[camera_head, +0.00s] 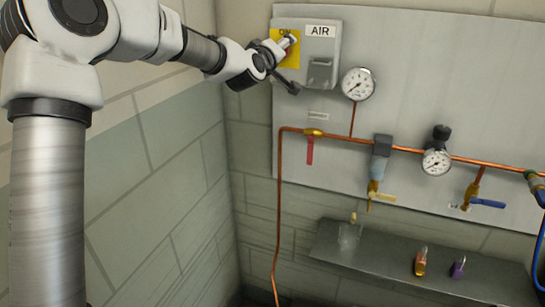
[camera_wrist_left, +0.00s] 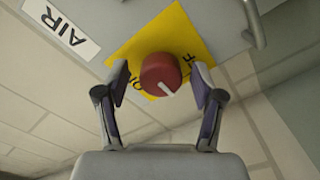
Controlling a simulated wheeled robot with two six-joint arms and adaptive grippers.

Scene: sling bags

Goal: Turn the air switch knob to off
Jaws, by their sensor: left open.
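The air switch knob (camera_wrist_left: 161,75) is a round red knob with a white pointer line, on a yellow plate (camera_wrist_left: 184,31), in the left wrist view. The pointer slants toward the lower right of that picture. Black lettering on the plate is partly hidden. My left gripper (camera_wrist_left: 160,80) is open, with one finger on each side of the knob and a visible gap to it. In the head view my left gripper (camera_head: 290,62) is at the yellow plate (camera_head: 291,50) and hides the knob. My right gripper is not in view.
The AIR label (camera_head: 320,31) is on a grey box with a handle (camera_head: 320,72) right of the plate. A gauge (camera_head: 357,84), copper pipe (camera_head: 350,137) and red-handled valve (camera_head: 310,148) are nearby. A shelf (camera_head: 385,262) holds an orange padlock (camera_head: 420,262) and a purple padlock (camera_head: 457,268).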

